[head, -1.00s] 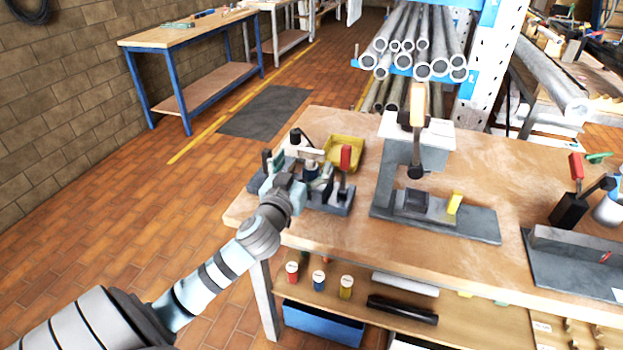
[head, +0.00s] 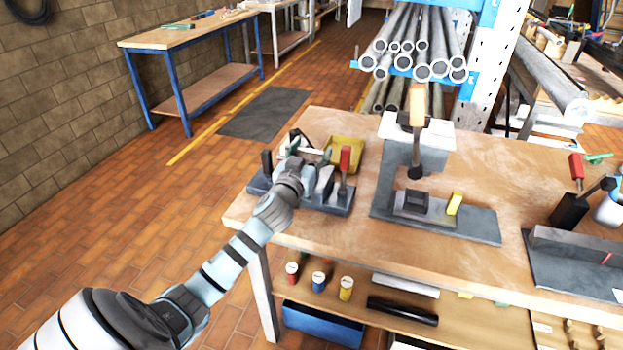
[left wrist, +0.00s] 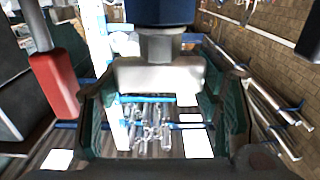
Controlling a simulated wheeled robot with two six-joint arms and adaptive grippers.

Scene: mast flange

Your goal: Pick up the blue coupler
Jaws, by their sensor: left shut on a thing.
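The blue coupler shows in the left wrist view as a dark blue cylinder (left wrist: 160,12) with a grey neck and pale metal block below it. My left gripper (left wrist: 162,85) is shut on it, one greenish finger on each side. In the head view my left gripper (head: 310,155) is over the dark clamp fixture (head: 335,203) at the bench's left end and hides most of the coupler. I cannot tell whether the coupler still touches the fixture. My right gripper is out of view.
A red-handled clamp (head: 345,160) stands close right of my left gripper, and a black post (head: 266,163) stands left. A yellow tray (head: 345,152) lies behind. A grey press (head: 400,155) stands further right. Bare wooden bench top (head: 500,170) lies beyond it.

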